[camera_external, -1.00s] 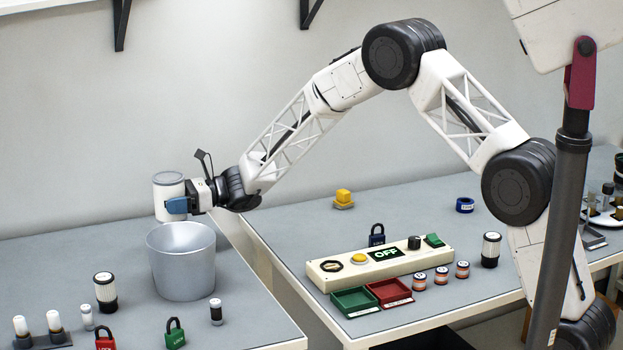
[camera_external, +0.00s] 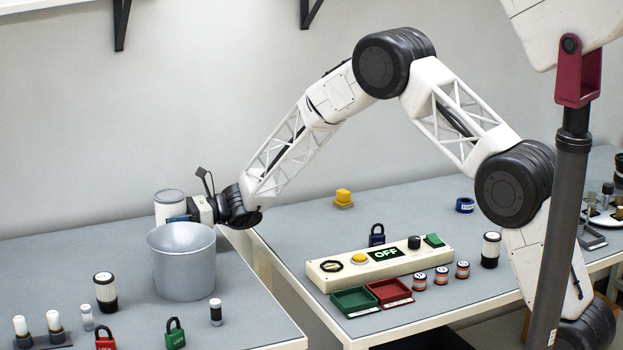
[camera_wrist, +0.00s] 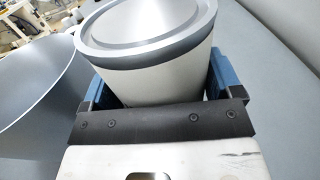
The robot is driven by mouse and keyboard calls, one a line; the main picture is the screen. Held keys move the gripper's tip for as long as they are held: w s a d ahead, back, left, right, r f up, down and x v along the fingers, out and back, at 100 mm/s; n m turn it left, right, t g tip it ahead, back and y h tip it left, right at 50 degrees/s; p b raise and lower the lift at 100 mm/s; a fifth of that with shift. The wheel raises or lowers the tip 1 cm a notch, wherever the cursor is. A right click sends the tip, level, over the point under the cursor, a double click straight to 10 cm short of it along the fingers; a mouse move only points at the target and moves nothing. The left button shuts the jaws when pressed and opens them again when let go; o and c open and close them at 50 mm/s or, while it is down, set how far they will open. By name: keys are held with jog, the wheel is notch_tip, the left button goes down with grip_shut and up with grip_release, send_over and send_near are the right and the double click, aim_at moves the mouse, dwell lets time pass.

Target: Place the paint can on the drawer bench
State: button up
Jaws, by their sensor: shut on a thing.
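The paint can (camera_external: 169,203) is a white cylinder with a grey rim and silver lid. It is upright behind the grey bucket at the left table, its lower part hidden by the bucket. My gripper (camera_external: 178,219) is shut on it; in the wrist view the blue fingers (camera_wrist: 153,88) clasp both sides of the can (camera_wrist: 150,50). Whether the can's base touches the table is hidden. I cannot tell which table is the drawer bench; no drawers show on the left table (camera_external: 60,270) or the right table (camera_external: 290,225).
The grey bucket (camera_external: 183,265) stands close in front of the can, and its wall (camera_wrist: 35,75) is beside my gripper in the wrist view. The left table's far-left area is clear.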

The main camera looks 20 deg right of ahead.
jog(key=shift+f, duration=0.7)
jog(key=shift+f, duration=0.15)
jog(key=shift+f, duration=1.75)
jog(key=o, duration=1.1)
jog(key=shift+f, duration=0.15)
jog(key=shift+c, duration=0.2)
jog(key=shift+d, duration=0.15)
jog(key=d, duration=1.1)
jog(key=shift+s+d, duration=0.3)
jog(key=shift+d, duration=0.05)
